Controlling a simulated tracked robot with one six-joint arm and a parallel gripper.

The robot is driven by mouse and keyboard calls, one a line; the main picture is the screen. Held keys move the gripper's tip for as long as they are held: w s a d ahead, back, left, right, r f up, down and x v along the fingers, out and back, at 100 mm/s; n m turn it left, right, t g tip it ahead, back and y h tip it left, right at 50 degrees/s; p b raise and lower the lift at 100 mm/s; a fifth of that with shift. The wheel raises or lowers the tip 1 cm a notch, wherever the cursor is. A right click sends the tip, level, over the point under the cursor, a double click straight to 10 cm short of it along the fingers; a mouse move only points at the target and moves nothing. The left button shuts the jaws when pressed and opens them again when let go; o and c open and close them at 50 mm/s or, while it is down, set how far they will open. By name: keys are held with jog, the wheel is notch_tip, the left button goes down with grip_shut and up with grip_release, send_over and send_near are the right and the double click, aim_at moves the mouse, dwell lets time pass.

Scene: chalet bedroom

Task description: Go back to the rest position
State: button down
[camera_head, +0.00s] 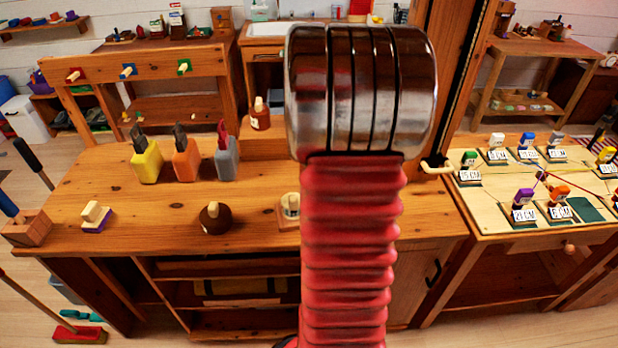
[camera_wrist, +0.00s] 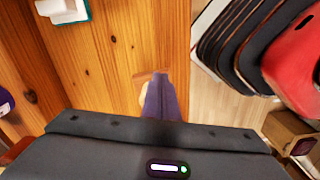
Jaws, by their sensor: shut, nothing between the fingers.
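My arm, with its red ribbed sleeve and shiny banded joint, stands upright in the middle of the head view and hides part of the workbench (camera_head: 130,215). My gripper is hidden in that view. In the wrist view, the dark gripper body fills the bottom, and the narrow purple-grey fingers (camera_wrist: 161,98) are together with nothing between them. They are above a wooden surface's edge. A small wooden piece with a pale part (camera_wrist: 147,82) shows behind the fingers; I cannot tell whether they touch it.
Yellow (camera_head: 147,160), orange (camera_head: 186,160) and grey (camera_head: 226,160) bottles stand on the bench. A round brown object (camera_head: 215,218) and a small block (camera_head: 96,217) sit near its front. A side table (camera_head: 478,211) with several labelled items is right. A red brush (camera_head: 80,334) lies on the floor.

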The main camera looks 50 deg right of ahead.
dwell(0.4)
jog(key=s+a+r+m+t, duration=0.1)
jog(key=a+r, duration=0.3)
jog(key=a, duration=0.8)
jog(key=s+a+r+m+t, duration=0.1)
jog(key=a+r+m+t, duration=0.1)
jog(key=a, duration=1.1)
jog(key=a+r+m+t, duration=0.2)
jog(key=a+r, duration=0.4)
jog(key=a, duration=0.6)
jog(key=shift+s+a+r+m+t, duration=0.2)
jog(key=shift+s+a+m+t, duration=0.1)
jog(key=shift+s+a+m, duration=0.1)
